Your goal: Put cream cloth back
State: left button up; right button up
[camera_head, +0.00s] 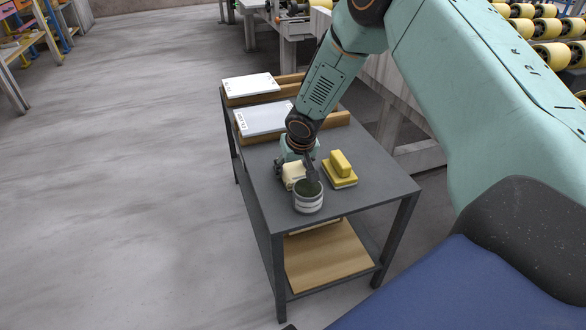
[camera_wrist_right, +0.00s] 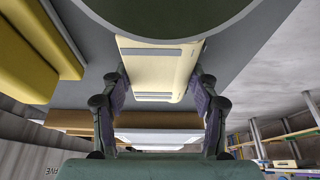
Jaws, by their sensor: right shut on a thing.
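The cream cloth (camera_head: 291,171) is a small folded block at the near part of the dark grey table (camera_head: 262,195), just behind a round pot (camera_head: 309,203). My right gripper (camera_head: 298,170) reaches down over it and is shut on it. In the right wrist view the cream cloth (camera_wrist_right: 158,68) sits between the two fingers of the right gripper (camera_wrist_right: 160,85). I cannot tell whether the cloth touches the tabletop. The pot's dark green rim (camera_wrist_right: 170,22) fills the top of that view, very close to the cloth. My left gripper is not in view.
A yellow block on a yellow pad (camera_head: 340,177) lies right of the cloth. Two pale slabs (camera_head: 263,119) (camera_head: 250,84) lie with wooden trays at the table's far end. A wooden board (camera_head: 325,258) is on the lower shelf. The near right tabletop is clear.

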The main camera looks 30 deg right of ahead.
jog(key=shift+f, duration=0.25)
jog(key=o, duration=1)
jog(key=shift+r, duration=0.1)
jog(key=shift+r, duration=0.3)
jog(key=p+v, duration=0.1)
jog(key=v, duration=1)
jog(key=shift+s+a+r+p, duration=0.1)
jog(key=shift+s+r+p, duration=0.1)
jog(key=shift+r+p, duration=0.15)
jog(key=shift+f, duration=0.1)
